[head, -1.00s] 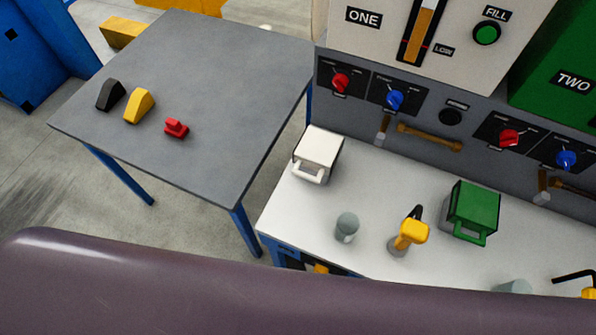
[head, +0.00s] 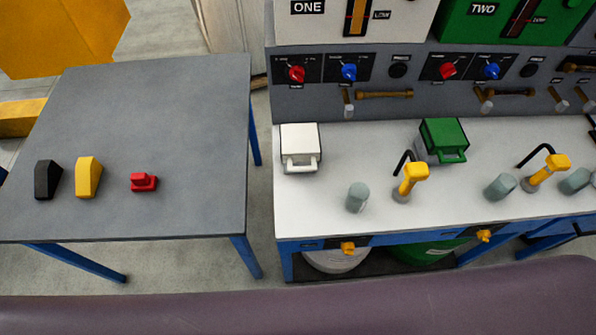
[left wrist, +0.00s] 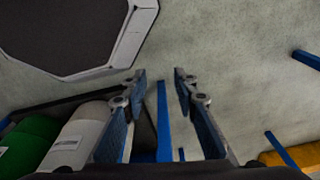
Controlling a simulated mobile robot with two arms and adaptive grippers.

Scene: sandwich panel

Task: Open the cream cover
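The cream cover (head: 300,142) is a small box-like cover with a loop handle on its front. It sits at the left end of the white counter (head: 330,205), below the panel marked ONE, and looks shut. My left gripper (left wrist: 160,78) shows in the left wrist view with its two fingers apart and nothing between them. Behind the fingers are floor and blue table legs, and the cover is not in that view. Neither gripper shows in the head view, so I see none near the cover. What is under the cover is hidden.
A green cover (head: 442,140) stands further right on the counter. A grey cylinder (head: 357,197) and a yellow-topped lever (head: 411,180) stand in front. The grey side table (head: 160,110) holds black, yellow and red (head: 143,182) pieces. A gap separates table and counter.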

